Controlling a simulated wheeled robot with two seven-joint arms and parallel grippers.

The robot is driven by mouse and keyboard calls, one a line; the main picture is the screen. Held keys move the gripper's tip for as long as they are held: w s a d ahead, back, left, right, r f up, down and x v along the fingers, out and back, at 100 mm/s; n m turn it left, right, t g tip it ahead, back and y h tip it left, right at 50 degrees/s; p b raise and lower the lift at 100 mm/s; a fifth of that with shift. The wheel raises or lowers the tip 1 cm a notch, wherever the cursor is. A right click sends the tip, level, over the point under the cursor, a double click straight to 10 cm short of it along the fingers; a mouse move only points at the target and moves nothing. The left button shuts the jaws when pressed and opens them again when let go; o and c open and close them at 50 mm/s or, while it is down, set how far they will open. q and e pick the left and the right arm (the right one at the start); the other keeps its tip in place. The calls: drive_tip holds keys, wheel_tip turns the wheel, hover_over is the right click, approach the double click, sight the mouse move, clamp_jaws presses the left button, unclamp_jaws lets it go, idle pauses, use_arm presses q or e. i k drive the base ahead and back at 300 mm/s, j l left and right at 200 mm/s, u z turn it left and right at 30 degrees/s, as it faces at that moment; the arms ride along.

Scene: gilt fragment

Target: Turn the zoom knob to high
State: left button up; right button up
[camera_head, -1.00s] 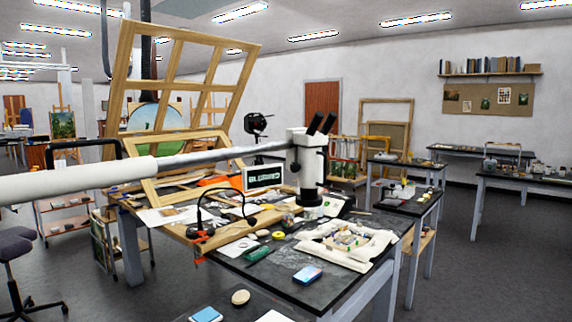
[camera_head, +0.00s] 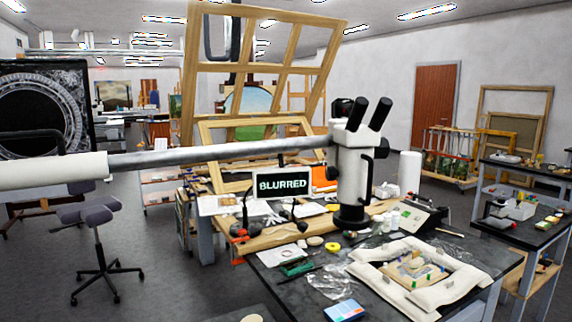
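The white microscope (camera_head: 354,165) with two black eyepieces stands upright on the cluttered dark worktable (camera_head: 310,291), right of the middle of the head view. A dark part shows on the right side of its body, but I cannot tell whether it is the zoom knob. The knob's setting is not readable. A small screen (camera_head: 282,184) left of the microscope reads "BLURRED". Neither of my grippers can be made out in the view.
A long white and grey tube (camera_head: 220,153) runs from the left edge to the microscope. A white padded tray (camera_head: 447,290) with a fragment lies right-front of the microscope. A blue box (camera_head: 344,311) lies near the front. A stool (camera_head: 93,225) stands on open floor at left.

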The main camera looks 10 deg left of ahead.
sight(331, 173)
drive_tip(key=i+l+u, duration=0.15)
drive_tip(key=l, duration=0.25)
drive_tip(key=i+l+u, duration=0.2)
drive_tip(key=l, duration=0.2)
drive_tip(key=l+u, duration=0.15)
drive_tip(key=l, duration=0.25)
drive_tip(key=l+u, duration=0.2)
drive_tip(key=l, duration=0.25)
drive_tip(key=i, duration=0.05)
